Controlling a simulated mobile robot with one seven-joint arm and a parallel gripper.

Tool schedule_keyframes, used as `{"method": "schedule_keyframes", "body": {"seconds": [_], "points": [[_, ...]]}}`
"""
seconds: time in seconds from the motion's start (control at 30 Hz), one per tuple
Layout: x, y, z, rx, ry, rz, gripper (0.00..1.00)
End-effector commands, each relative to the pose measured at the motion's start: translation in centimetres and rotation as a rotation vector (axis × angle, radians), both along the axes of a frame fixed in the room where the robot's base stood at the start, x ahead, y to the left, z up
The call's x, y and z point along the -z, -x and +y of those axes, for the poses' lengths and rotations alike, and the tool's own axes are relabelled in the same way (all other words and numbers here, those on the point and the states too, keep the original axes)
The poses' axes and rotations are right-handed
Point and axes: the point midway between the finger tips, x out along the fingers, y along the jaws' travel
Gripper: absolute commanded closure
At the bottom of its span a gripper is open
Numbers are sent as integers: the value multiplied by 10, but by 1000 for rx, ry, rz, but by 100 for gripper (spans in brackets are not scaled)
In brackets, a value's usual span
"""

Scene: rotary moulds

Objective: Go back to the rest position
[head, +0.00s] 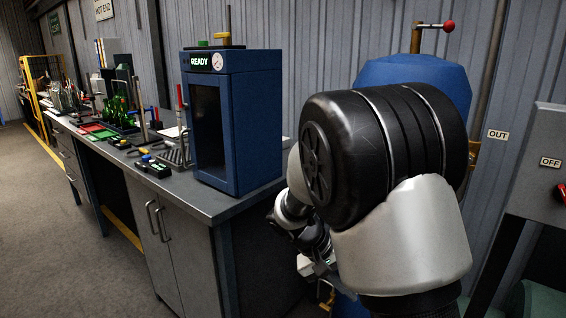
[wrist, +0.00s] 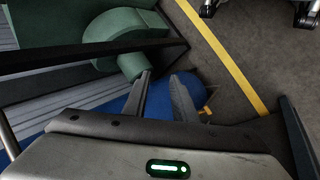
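My gripper shows in the wrist view (wrist: 160,76) with its two dark fingers apart and nothing between them. Behind the fingers, lower down, is a blue rounded surface (wrist: 188,92). In the head view my arm is folded in front of a blue rounded machine (head: 415,72), and its wrist hangs low beside the right end of the workbench (head: 217,208). The gripper's fingers are mostly hidden there behind my own arm.
A blue cabinet with a READY sign (head: 236,125) stands on the bench, close left of my arm. Green bottles (head: 117,112) and tools stand farther along. A grey panel marked OFF (head: 540,185) is at right. A green round machine part (wrist: 125,30) is near the gripper. Floor at left is clear.

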Motion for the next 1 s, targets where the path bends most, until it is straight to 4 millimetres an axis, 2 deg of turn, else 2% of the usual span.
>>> {"method": "schedule_keyframes", "body": {"seconds": [0.03, 0.1, 0.4, 0.6, 0.93, 1.0], "points": [[-20, 13, -3, 13, -66, -18, 75], [-42, 32, -4, 17, -153, -33, 75], [-116, 116, 3, -48, -462, -182, 75], [-140, 155, 13, -118, -563, -293, 75], [-157, 195, 26, -211, -626, -443, 75], [-183, 193, 26, -212, -626, -434, 75]]}}
